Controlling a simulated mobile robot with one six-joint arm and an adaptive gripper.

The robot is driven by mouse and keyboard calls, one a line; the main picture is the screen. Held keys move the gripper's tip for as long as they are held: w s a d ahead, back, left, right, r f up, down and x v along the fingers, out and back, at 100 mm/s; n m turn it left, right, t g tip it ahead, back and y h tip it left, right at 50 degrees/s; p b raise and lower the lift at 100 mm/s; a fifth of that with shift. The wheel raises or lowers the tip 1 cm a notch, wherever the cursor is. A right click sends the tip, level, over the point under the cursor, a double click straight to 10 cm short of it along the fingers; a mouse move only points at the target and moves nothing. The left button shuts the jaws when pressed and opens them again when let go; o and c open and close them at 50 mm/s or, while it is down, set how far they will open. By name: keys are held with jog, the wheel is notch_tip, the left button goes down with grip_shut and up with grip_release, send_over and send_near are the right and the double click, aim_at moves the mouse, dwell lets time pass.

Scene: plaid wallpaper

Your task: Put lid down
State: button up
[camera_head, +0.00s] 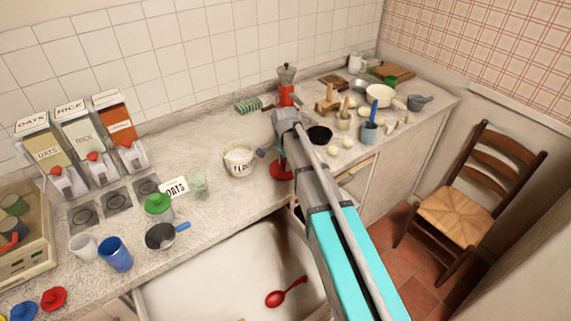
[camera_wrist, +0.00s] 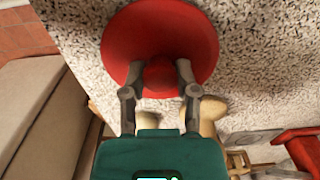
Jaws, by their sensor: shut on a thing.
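A round red lid (camera_wrist: 160,30) with a red knob fills the top middle of the wrist view. My gripper (camera_wrist: 161,78) is shut on the lid's knob, one finger on each side of it. In the head view the red lid (camera_head: 281,172) shows below my gripper, near the front edge of the speckled counter (camera_head: 222,205), partly hidden by my arm. I cannot tell whether the lid touches the counter or hangs just above it.
A flour pot (camera_head: 239,163) stands left of the lid, a dark round dish (camera_head: 319,135) to the right. The sink (camera_head: 215,270) with a red spoon (camera_head: 286,292) lies in front. Some counter left of the lid is bare.

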aim_at(285, 163)
jog(key=shift+f, duration=0.2)
jog(key=o, duration=0.9)
jog(key=shift+r, duration=0.1)
jog(key=shift+o, duration=0.2)
jog(key=shift+r, duration=0.2)
notch_tip(285, 163, up, 12)
jog(key=p, duration=1.2)
jog(key=shift+f, duration=0.1)
jog(key=shift+s+d, duration=0.15)
